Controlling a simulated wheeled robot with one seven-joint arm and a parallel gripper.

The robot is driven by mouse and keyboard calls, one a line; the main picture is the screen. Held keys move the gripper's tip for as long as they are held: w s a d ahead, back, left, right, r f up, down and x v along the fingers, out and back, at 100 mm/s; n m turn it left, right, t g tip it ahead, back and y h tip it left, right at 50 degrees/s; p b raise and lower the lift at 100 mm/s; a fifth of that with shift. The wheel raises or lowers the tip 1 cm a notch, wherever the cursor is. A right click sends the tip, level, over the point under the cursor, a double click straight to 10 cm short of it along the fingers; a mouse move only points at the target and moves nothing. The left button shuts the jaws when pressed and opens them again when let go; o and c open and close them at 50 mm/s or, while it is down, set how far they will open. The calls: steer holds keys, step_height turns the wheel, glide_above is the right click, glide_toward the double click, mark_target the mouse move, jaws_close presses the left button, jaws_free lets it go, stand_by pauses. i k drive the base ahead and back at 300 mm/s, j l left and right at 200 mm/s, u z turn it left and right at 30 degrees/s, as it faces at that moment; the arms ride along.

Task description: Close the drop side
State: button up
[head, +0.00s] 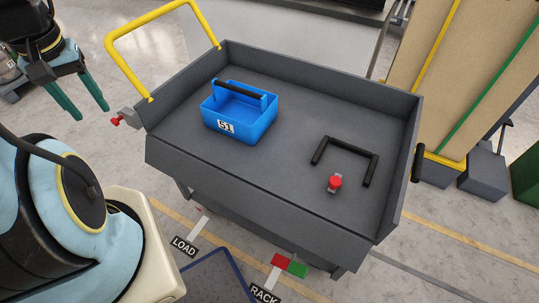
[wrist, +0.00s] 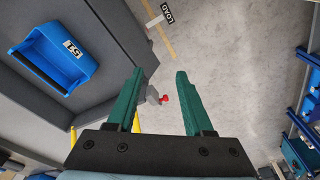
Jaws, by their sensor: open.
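The grey cart (head: 290,88) has raised walls at the back, left and right. Its near long side has no raised wall; a grey panel (head: 250,190) runs along that edge, sloping outward or down, though its exact angle is unclear. A red knob (head: 117,120) on a grey bracket sticks out at the cart's near left corner. My gripper (head: 92,112) is open and empty, left of that knob. In the wrist view the red knob (wrist: 164,99) appears between the green fingers of my gripper (wrist: 159,72), apart from both.
A blue tote (head: 240,115) marked 51 sits on the deck. A black U-shaped bar (head: 345,146) and a red-topped piece (head: 335,182) lie to its right. A yellow handle (head: 125,65) rises at the left. Floor signs read LOAD (head: 184,245) and RACK (head: 264,295).

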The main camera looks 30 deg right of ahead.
mark_target(342, 248)
steer(key=k+l+u, duration=0.1)
steer(key=u, duration=1.45)
steer(key=k+j, duration=0.15)
steer(key=k, duration=0.25)
steer(key=k+j+u, duration=0.1)
steer(key=k, duration=0.3)
steer(key=k+j, duration=0.25)
steer(key=k+u, duration=0.05)
steer(key=k, duration=0.05)
